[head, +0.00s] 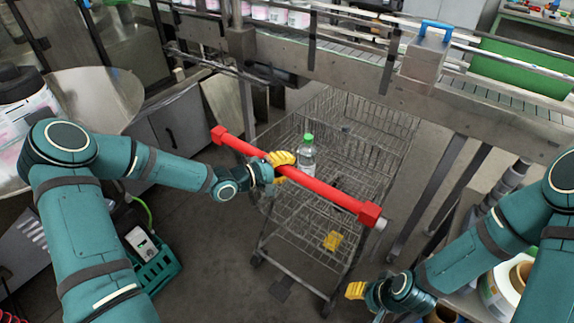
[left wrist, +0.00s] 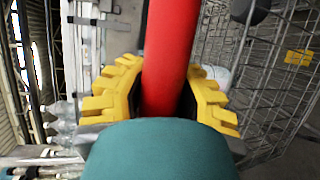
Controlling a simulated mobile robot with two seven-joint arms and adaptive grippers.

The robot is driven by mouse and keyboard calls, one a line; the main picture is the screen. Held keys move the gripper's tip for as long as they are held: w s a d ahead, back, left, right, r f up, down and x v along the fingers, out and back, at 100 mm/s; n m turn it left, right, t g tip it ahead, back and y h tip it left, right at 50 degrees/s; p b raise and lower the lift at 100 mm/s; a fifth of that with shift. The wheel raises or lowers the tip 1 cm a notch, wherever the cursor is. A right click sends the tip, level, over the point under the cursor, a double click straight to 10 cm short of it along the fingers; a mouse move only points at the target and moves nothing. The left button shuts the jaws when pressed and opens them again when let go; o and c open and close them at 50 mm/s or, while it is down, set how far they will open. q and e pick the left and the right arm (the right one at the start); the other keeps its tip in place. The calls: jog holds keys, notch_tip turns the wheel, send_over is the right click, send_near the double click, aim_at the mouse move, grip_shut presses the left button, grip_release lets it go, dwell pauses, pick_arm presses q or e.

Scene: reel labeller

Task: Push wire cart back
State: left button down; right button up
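The wire cart (head: 375,150) stands on the floor, its far part under the conveyor. Its red handle bar (head: 325,189) runs across the near side with red blocks at its ends. My left gripper (head: 283,167), with yellow fingers, is on the bar left of its middle. In the left wrist view the red bar (left wrist: 168,55) passes between the yellow fingers (left wrist: 165,95), which close against it on both sides. My right gripper (head: 356,290) is low in the head view, right of the cart and apart from it; its finger opening cannot be made out.
A green-capped bottle (head: 307,158) shows behind the bar in the cart, and a yellow piece (head: 333,241) lies lower down. The conveyor (head: 340,62) crosses above. A green crate (head: 155,267) stands on the floor at left. Bare floor (head: 215,265) lies between crate and cart.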

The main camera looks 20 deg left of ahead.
pick_arm(q)
jog(key=shift+r, duration=0.15)
jog(key=w, duration=0.2)
jog(key=shift+w+d+p, duration=0.3)
jog(key=shift+d, duration=0.1)
jog(key=c, duration=0.7)
grip_release()
jog(key=shift+s+a, duration=0.15)
jog(key=shift+s, duration=0.05)
jog(key=shift+o, duration=0.4)
jog(key=v, duration=1.2)
jog(key=shift+r, duration=0.1)
